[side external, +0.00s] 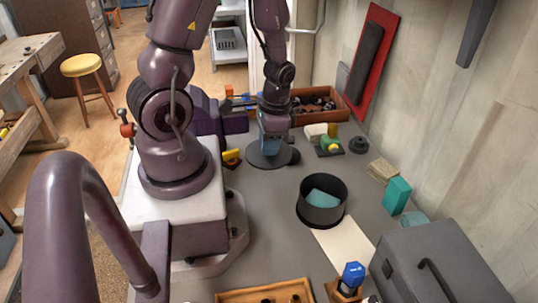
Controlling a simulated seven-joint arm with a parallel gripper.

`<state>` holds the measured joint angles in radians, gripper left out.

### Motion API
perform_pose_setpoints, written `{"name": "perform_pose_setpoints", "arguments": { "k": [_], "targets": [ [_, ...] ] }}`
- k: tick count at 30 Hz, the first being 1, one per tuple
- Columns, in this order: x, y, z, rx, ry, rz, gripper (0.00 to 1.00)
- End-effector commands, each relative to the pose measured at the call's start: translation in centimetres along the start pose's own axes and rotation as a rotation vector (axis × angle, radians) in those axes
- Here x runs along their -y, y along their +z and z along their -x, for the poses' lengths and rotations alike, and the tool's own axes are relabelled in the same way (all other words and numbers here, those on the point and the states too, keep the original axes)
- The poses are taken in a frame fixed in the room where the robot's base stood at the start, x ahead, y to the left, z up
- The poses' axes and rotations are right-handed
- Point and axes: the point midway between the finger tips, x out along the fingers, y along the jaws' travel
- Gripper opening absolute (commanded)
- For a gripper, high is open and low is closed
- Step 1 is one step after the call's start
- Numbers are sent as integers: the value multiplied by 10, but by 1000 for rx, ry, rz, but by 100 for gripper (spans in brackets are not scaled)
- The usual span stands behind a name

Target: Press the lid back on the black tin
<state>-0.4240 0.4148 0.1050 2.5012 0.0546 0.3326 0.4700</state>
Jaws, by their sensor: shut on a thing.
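The black tin (301,211) stands upright and open on the grey bench, right of centre, with a teal piece (322,199) inside it. A dark round lid (258,158) is farther back and to the left of the tin. My gripper (271,150) is above the lid's middle, pointing down, and is shut on it. The fingertips and the exact grip are too small to make out. I cannot tell whether the lid touches the bench or is just above it.
A brown tray of dark parts (343,113) is behind the gripper. A teal box (397,196) and a grey case (440,262) line the right. A pale sheet (346,246) lies in front of the tin. Bare bench lies between lid and tin.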

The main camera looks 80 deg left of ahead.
Motion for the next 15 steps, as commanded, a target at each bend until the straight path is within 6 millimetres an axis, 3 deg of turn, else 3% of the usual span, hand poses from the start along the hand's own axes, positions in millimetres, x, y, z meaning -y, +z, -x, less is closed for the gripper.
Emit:
{"name": "perform_pose_setpoints", "arguments": {
  "k": [5,8,15],
  "targets": [
    [-8,-4,12,-2,-6,-43,0],
    [-23,-20,18,-3,-17,-132,0],
    [-79,-68,40,-3,-54,-438,0]
  ]
}}
